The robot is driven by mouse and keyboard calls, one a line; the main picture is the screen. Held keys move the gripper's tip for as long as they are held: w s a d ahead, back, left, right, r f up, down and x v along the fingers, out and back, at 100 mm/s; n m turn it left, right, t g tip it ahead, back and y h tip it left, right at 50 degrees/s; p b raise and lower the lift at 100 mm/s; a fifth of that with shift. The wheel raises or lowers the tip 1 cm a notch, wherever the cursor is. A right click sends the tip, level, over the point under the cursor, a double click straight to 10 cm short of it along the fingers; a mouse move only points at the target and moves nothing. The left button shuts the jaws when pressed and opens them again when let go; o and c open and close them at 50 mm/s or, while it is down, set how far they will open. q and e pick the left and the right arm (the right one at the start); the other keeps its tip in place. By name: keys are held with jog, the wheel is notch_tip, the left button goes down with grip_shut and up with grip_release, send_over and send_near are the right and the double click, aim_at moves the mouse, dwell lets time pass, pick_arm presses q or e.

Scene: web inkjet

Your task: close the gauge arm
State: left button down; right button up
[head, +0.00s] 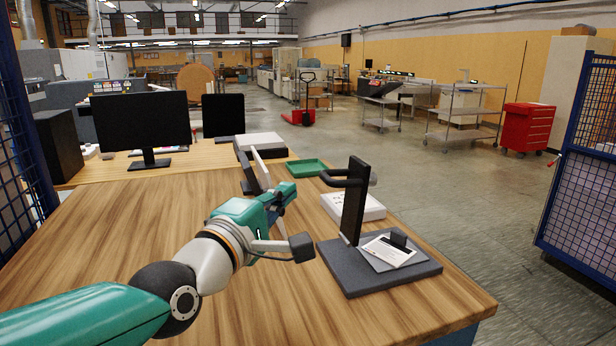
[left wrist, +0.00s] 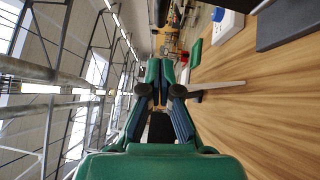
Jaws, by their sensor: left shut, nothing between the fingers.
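The gauge stands at the right front of the wooden table. It has a flat dark grey base (head: 365,275) with a white printed card (head: 390,249) and a small black block on it. Its black gauge arm (head: 353,203) stands upright at the base's far left side, with a dark curved handle (head: 340,181) near its top. My left gripper (head: 287,193) is shut and empty, left of the gauge arm and apart from it. In the left wrist view the gripper's fingers (left wrist: 160,70) meet, and part of the grey base (left wrist: 288,22) shows at the upper right. My right gripper is not in view.
A white box (head: 365,207) lies behind the gauge and a green tray (head: 308,167) farther back. A thin pale upright piece (head: 261,168) stands behind my left gripper. A monitor (head: 141,120) is at the back left. The table's left part is clear.

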aim_at(318, 174)
pick_arm(q)
jog(key=d, duration=0.1)
jog(key=w+d+p, duration=0.1)
jog(key=d+p, duration=0.1)
jog(key=shift+w+d+r, duration=0.15)
jog(key=shift+w+r, duration=0.1)
jog(key=shift+r, duration=0.15)
jog(key=shift+w+d+f, duration=0.15)
jog(key=shift+d, duration=0.25)
